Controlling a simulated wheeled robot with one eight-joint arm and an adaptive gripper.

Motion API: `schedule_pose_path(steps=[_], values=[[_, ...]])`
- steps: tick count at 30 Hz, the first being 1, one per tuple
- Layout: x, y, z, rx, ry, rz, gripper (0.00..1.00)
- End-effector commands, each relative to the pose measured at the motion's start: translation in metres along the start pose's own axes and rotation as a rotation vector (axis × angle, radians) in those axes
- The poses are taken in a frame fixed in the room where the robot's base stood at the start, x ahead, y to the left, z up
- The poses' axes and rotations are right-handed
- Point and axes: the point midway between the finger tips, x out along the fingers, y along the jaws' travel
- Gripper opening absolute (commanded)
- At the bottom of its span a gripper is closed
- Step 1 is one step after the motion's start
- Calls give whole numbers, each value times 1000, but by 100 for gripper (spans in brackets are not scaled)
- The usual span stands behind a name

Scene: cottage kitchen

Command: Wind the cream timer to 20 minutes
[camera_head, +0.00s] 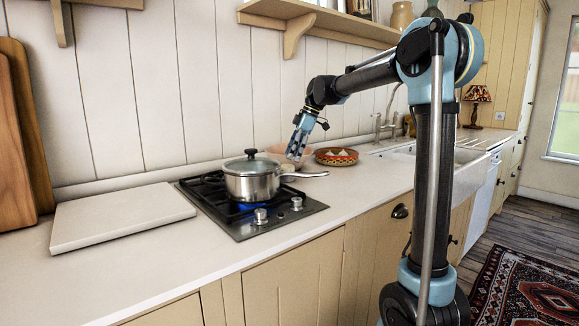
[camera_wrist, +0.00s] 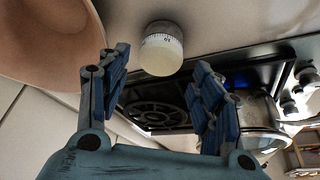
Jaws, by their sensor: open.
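The cream timer (camera_wrist: 161,49) is a small round cylinder with a scale of dark marks around its band. It stands on the counter beside the hob, near a pinkish-brown bowl. In the wrist view it lies beyond and between my fingertips, not touched as far as I can see. The marks are too small to read. In the head view my gripper (camera_head: 294,152) points down above the counter behind the pot, and the timer (camera_head: 287,168) shows small just below it. My gripper (camera_wrist: 162,64) is open with nothing between its fingers.
A lidded steel pot (camera_head: 252,182) stands on the gas hob (camera_head: 255,222) over a blue flame, its handle pointing right towards the timer. The pinkish-brown bowl (camera_wrist: 45,35) is close to my gripper. A patterned bowl (camera_head: 336,157) stands to the right. A pale board (camera_head: 120,215) lies left.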

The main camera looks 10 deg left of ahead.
Motion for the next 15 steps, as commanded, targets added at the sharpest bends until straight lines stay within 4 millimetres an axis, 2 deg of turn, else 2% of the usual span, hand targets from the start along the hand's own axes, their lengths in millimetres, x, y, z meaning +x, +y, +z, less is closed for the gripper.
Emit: schedule_pose_path(steps=[6, 15], values=[[32, 0, 0, -2, 0, 0, 59], [49, 0, 0, 0, 0, 0, 59]])
